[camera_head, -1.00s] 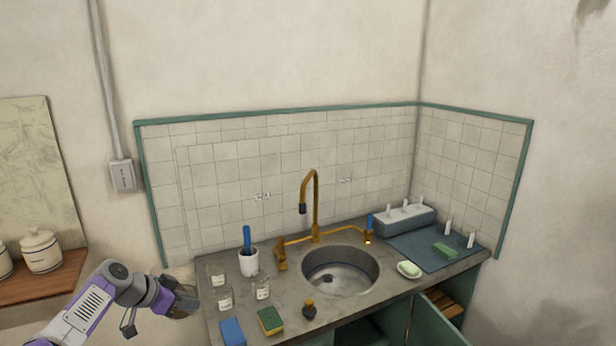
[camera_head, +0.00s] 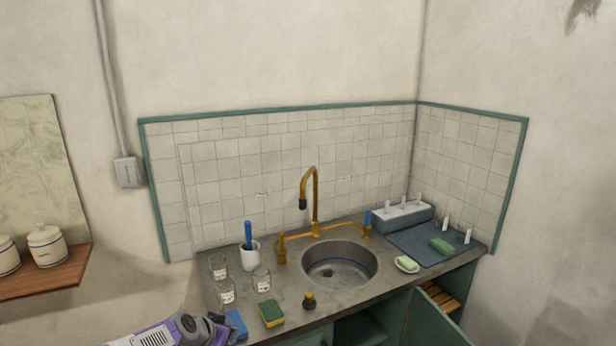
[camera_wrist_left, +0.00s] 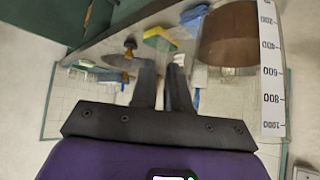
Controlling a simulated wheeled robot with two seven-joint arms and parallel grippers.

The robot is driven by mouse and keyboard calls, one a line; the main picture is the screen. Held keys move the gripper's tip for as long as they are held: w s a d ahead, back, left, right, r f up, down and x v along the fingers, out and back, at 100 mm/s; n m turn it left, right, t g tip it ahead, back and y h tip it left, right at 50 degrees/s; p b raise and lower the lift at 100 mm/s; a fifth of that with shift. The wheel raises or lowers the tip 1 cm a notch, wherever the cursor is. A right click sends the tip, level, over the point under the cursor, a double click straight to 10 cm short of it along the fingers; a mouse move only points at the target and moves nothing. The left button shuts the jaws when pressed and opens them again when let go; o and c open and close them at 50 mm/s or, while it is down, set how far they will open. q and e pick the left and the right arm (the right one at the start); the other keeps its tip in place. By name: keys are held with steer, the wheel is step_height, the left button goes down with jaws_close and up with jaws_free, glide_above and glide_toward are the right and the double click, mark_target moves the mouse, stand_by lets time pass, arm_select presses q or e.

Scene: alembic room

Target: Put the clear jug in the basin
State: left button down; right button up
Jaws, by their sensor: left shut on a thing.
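The basin (camera_head: 348,282) is a round metal sink set in the counter, under the brass tap. My left gripper (camera_wrist_left: 163,88) is shut on the clear jug (camera_wrist_left: 272,72), whose white graduated scale shows at the right of the left wrist view. The jug is see-through, so its outline is hard to follow. In the head view my left arm (camera_head: 165,334) comes in at the bottom edge, in front of the counter's left part. The fingertips and the jug cannot be made out there. My right gripper is in neither view.
The tap (camera_head: 315,190) rises behind the basin.

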arm_select(q)
steer(key=s+d+f+n+y, duration=0.1)
steer(key=s+f, duration=0.3)
steer(key=s, duration=0.4)
steer(key=s+d+f+n+y, duration=0.2)
steer(key=s+f+n, duration=0.1)
steer(key=s, duration=0.6)
steer(key=shift+d+f+n+t+y, duration=0.3)
steer(key=shift+f+t, duration=0.1)
steer(key=shift+f, duration=0.1)
steer(key=shift+w, duration=0.1)
steer(key=shift+a, duration=0.2)
